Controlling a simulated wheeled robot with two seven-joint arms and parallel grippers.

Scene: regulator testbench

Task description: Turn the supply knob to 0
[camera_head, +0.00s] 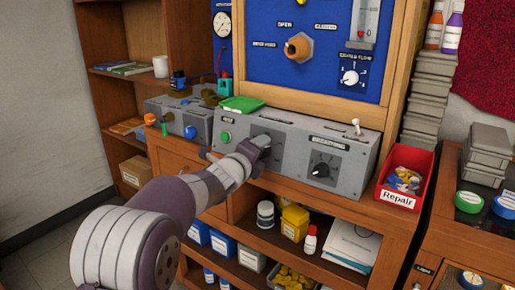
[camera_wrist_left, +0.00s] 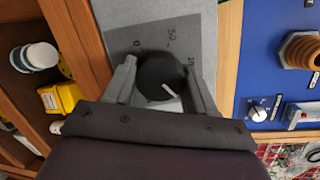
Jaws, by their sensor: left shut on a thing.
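My left gripper (camera_head: 262,145) reaches the left part of the grey control box (camera_head: 287,158) and hides the supply knob there in the head view. In the left wrist view the supply knob (camera_wrist_left: 163,78) is round and black with a short white pointer line. Its name label is not visible. The left gripper (camera_wrist_left: 162,80) is shut on the knob, one finger on each side. The dial plate (camera_wrist_left: 150,35) shows 0 at upper left, 50 at the top and a partly hidden number at right. The pointer line slants toward the lower right. My right gripper is not in view.
A second black knob (camera_head: 321,170) sits on the same box to the right, with a toggle switch (camera_head: 357,126) above. A green button (camera_head: 226,136) is left of my gripper. A red Repair bin (camera_head: 405,178) stands right of the box. Open shelves lie below.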

